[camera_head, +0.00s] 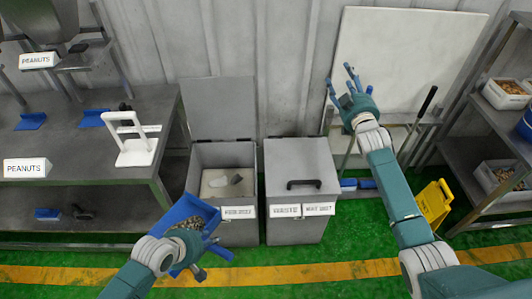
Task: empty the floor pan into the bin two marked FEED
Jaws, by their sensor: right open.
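The blue floor pan (182,211) holds a heap of small brown pieces and is at the front edge of the open grey bin (246,235). My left gripper (190,268) is at the pan's near side and appears shut on it; the pan partly hides the bin's front. The open bin's lid (218,105) stands up against the wall, and some pale material and a grey piece show inside. Its label (239,212) is too small to read surely. The second bin (296,165) is closed, with a black handle. My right gripper (354,88) is open and empty, above and right of it.
A grey table with a white handled stand (131,144), blue scoops (94,117) and PEANUTS signs (27,167) is at left. A yellow floor sign (434,203) and shelves with trays (507,94) are at right. Green floor is clear in front of the bins.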

